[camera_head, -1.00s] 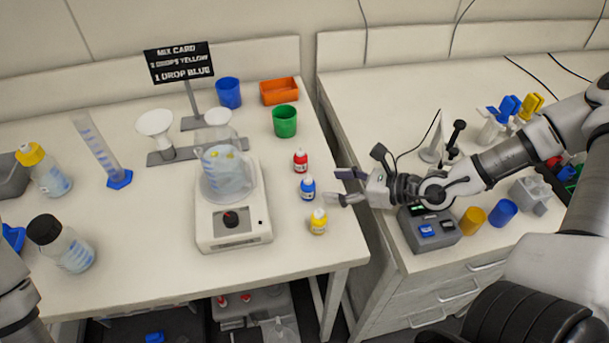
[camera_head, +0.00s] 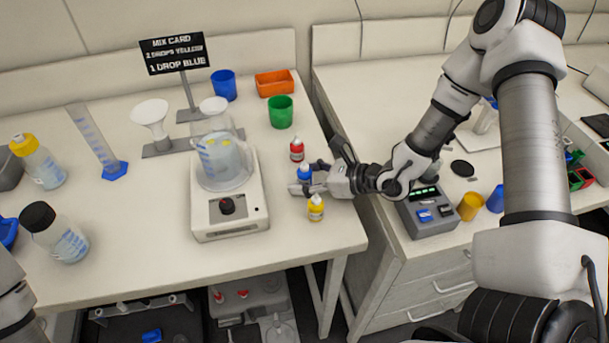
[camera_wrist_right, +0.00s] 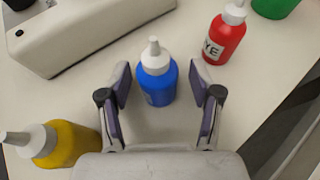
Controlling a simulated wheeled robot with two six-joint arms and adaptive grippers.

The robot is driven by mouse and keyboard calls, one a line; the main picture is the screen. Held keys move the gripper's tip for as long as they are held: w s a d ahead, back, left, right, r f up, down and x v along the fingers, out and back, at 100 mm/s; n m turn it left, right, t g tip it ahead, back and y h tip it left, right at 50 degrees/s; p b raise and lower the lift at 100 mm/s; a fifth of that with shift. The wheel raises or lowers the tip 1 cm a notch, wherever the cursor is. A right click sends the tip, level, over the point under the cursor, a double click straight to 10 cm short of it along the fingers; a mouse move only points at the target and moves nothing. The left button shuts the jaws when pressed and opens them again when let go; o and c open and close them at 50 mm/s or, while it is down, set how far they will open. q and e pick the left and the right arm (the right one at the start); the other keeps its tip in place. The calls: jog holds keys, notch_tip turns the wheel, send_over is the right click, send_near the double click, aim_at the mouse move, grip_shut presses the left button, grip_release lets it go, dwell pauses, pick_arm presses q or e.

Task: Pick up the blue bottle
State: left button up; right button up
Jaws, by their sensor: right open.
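The small blue bottle (camera_head: 304,174) with a white nozzle cap stands upright on the left table, right of the white stirrer. In the right wrist view the blue bottle (camera_wrist_right: 158,80) sits between the fingertips, with a gap on each side. My right gripper (camera_head: 308,180) is open around it, and it also shows in the right wrist view (camera_wrist_right: 165,88). In the head view the fingers hide part of the bottle. Part of my left arm shows at the lower left edge; its gripper is out of view.
A red bottle (camera_head: 297,150) stands behind the blue one and a yellow bottle (camera_head: 316,208) in front, both close to my right gripper. The white stirrer (camera_head: 230,215) with a beaker (camera_head: 222,160) stands to the left. A green cup (camera_head: 280,112) is farther back.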

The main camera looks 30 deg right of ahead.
jog(key=c, duration=1.1)
jog(key=shift+r, duration=0.15)
notch_tip(320, 180, up, 10)
jog(key=shift+f, duration=0.1)
